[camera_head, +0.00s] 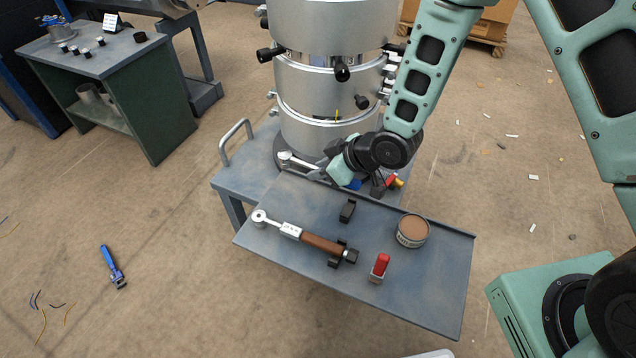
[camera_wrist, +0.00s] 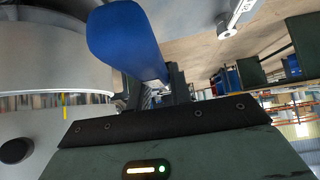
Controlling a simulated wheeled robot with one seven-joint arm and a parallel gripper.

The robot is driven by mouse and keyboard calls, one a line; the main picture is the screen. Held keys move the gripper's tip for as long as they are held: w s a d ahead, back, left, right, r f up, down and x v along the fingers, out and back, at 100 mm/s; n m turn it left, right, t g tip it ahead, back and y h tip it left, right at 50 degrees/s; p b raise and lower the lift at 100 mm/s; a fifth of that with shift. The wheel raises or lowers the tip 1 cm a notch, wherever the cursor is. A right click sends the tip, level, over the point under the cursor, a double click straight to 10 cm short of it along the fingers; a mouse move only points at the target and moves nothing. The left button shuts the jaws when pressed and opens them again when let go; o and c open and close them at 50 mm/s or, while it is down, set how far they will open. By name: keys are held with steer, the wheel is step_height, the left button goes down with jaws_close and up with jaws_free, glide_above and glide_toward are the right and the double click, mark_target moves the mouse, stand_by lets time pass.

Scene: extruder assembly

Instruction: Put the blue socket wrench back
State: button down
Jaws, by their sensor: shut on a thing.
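The blue socket wrench shows its blue handle (camera_head: 354,184) below my gripper (camera_head: 360,180) in the head view. Its silver head end (camera_head: 286,157) seems to show to the left, beside the base of the metal cylinder. My gripper is shut on the wrench, above the back edge of the cart tray (camera_head: 440,290). In the wrist view the blue handle (camera_wrist: 125,40) stands large and tilted at my gripper (camera_wrist: 178,85); the grip itself is partly hidden. A small empty black holder (camera_head: 347,211) stands on the tray, in front of my gripper.
A brown-handled torque wrench (camera_head: 322,244) lies on the tray. A tin (camera_head: 412,231) and a red-handled tool (camera_head: 380,268) stand to the right. The metal extruder cylinder (camera_head: 325,90) rises close behind my gripper. A red and yellow item (camera_head: 395,182) is partly hidden beside it.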

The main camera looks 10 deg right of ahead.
mark_target(354, 181)
steer(key=shift+a+r+n, duration=0.2)
steer(key=shift+a+n, duration=0.2)
steer(key=shift+a, duration=0.15)
steer(key=shift+d, duration=0.1)
step_height(354, 181, down, 7)
steer(key=b, duration=0.5)
steer(key=shift+b, duration=0.35)
steer(key=shift+f+b, duration=0.8)
steer(key=shift+f, duration=0.25)
steer(key=c, duration=1.2)
jaws_free()
steer(key=shift+s, duration=0.1)
steer(key=p+v, duration=0.1)
steer(key=v, duration=0.4)
steer(key=p+v, duration=0.1)
steer(key=v, duration=0.4)
steer(key=p+v, duration=0.1)
steer(key=v, duration=0.5)
steer(key=shift+w+d+r, duration=0.1)
steer(key=shift+w+r, duration=0.1)
steer(key=shift+w, duration=0.1)
steer(key=shift+s+d+r+p, duration=0.35)
steer(key=shift+d+p, duration=0.1)
steer(key=shift+p, duration=0.25)
